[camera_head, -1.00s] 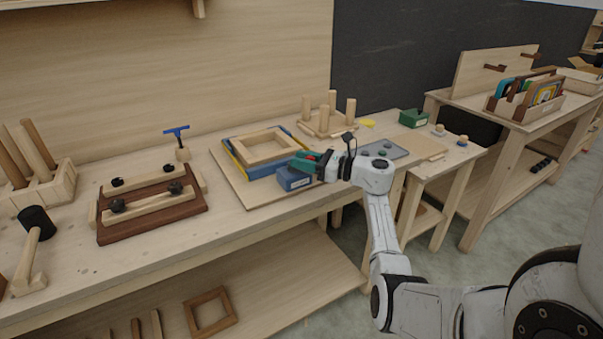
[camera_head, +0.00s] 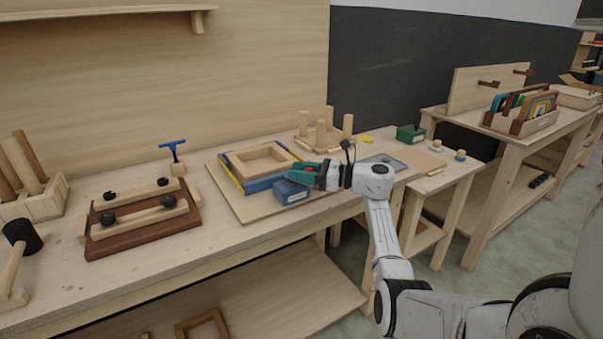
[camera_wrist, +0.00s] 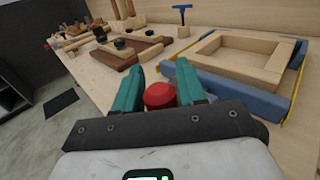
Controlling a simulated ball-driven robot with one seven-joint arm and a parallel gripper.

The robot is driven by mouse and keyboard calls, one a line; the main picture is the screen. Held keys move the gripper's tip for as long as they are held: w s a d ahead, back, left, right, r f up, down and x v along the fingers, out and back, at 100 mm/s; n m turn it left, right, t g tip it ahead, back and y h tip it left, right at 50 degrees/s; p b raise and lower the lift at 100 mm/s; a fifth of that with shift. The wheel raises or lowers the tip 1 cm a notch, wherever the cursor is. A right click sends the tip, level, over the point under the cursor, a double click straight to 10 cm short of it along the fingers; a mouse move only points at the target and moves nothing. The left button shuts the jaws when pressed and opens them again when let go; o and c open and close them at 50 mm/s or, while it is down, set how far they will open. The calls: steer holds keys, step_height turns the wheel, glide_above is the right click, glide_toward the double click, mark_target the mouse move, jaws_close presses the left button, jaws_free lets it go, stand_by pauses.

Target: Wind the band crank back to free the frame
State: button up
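The pale wooden frame (camera_head: 262,158) lies flat on a board (camera_head: 238,205) on the bench, with blue bars and a yellow band around it. It also shows in the wrist view (camera_wrist: 228,65). A blue block (camera_head: 290,191) with a light label sits at its near right corner. My gripper (camera_head: 300,172) is at that block, coming from the right. In the wrist view its two teal fingers (camera_wrist: 158,80) stand apart, one on each side of a round red knob (camera_wrist: 160,95). Whether they press on the knob I cannot tell. The rest of the crank is hidden.
A dark board (camera_head: 143,222) with pale bars and black knobs lies to the left, and a blue T-handle (camera_head: 172,147) stands behind it. A stand with upright pegs (camera_head: 325,137) is behind the frame. A green box (camera_head: 411,134) sits to the right.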

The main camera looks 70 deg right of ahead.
steer(key=shift+o, duration=1.1)
steer(key=shift+f, duration=0.1)
steer(key=shift+s, duration=0.2)
steer(key=s+d+b, duration=0.1)
steer(key=s+d, duration=0.1)
steer(key=s, duration=0.8)
steer(key=shift+s+b, duration=0.15)
steer(key=shift+b, duration=0.25)
